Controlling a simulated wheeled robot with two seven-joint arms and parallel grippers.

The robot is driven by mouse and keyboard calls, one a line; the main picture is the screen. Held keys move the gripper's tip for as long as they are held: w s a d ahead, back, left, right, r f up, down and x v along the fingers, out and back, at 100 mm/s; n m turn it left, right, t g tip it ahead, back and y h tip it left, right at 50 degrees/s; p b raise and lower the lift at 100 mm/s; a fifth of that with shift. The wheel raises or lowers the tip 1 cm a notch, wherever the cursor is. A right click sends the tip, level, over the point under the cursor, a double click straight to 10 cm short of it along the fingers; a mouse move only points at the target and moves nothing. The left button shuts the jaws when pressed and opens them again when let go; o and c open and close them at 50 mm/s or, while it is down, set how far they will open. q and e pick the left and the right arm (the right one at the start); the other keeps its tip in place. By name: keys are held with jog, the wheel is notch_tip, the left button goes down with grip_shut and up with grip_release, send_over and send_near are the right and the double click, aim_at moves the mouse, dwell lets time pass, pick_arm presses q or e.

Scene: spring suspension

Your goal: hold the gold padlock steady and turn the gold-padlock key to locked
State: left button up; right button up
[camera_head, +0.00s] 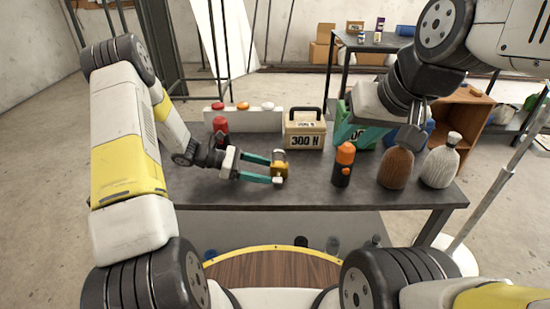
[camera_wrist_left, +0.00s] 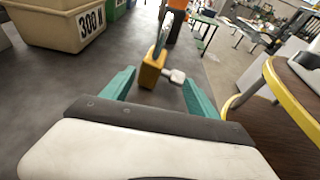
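The gold padlock (camera_head: 279,168) stands upright on the dark table, with its shackle at the top. It also shows in the left wrist view (camera_wrist_left: 151,72). A pale key (camera_head: 277,180) sticks out of its near side and shows in the left wrist view (camera_wrist_left: 174,76). My left gripper (camera_head: 268,169) is open, its teal fingers spread with the padlock at and just beyond their tips; the wrist view shows gaps on both sides. My right gripper (camera_head: 411,137) hangs over the brown bottle at the right, away from the padlock; its opening is unclear.
A beige 300 N box (camera_head: 304,130) and a white panel with coloured buttons (camera_head: 243,120) stand behind the padlock. An orange-topped black bottle (camera_head: 343,165), a brown bottle (camera_head: 396,169) and a white bottle (camera_head: 440,163) stand to the right. The table front left is clear.

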aim_at(277, 174)
pick_arm(q)
jog(key=shift+x, duration=1.7)
